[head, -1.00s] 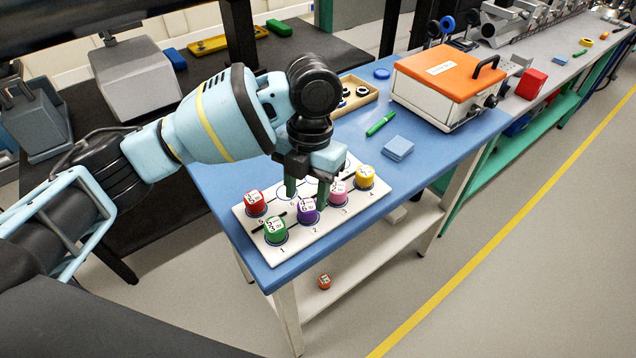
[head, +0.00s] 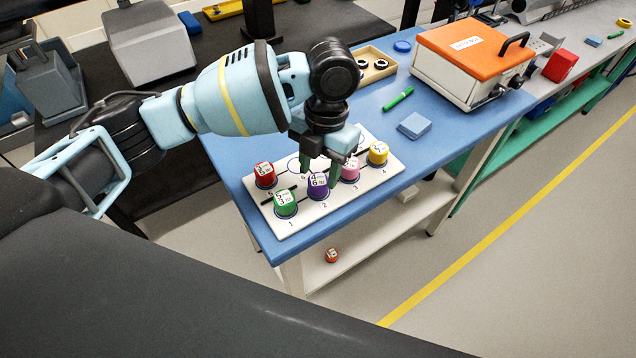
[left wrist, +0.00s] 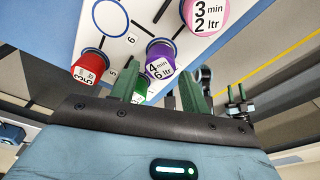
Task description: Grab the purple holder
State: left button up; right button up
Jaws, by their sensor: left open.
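The purple holder (head: 318,188) stands upright in slot 2 of the white numbered board (head: 272,222), with a white label on top. It also shows in the left wrist view (left wrist: 160,62), label reading 4 min 6 ltr. My left gripper (head: 321,177) is open just above and behind it. In the left wrist view my left gripper (left wrist: 158,78) has its green fingers spread to either side of the purple holder, which is not clamped. Whether a finger touches it I cannot tell.
Close by on the board stand a green holder (head: 285,203), a red holder (head: 264,175), a pink holder (head: 350,170) and a yellow holder (head: 378,153). A blue block (head: 414,126), a green pen (head: 398,99) and an orange-lidded box (head: 470,60) are further back on the blue table.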

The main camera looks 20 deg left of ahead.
aim_at(318, 179)
pick_arm(q)
jog(key=f, duration=0.3)
jog(key=shift+s+a+f, duration=0.1)
jog(key=shift+s+f, duration=0.1)
jog(key=shift+f, duration=0.1)
jog(key=shift+c, duration=0.6)
jog(key=c, duration=0.7)
jog(key=shift+o, duration=0.2)
pick_arm(e)
jog(key=shift+s, duration=0.2)
pick_arm(q)
jog(key=shift+r, duration=0.1)
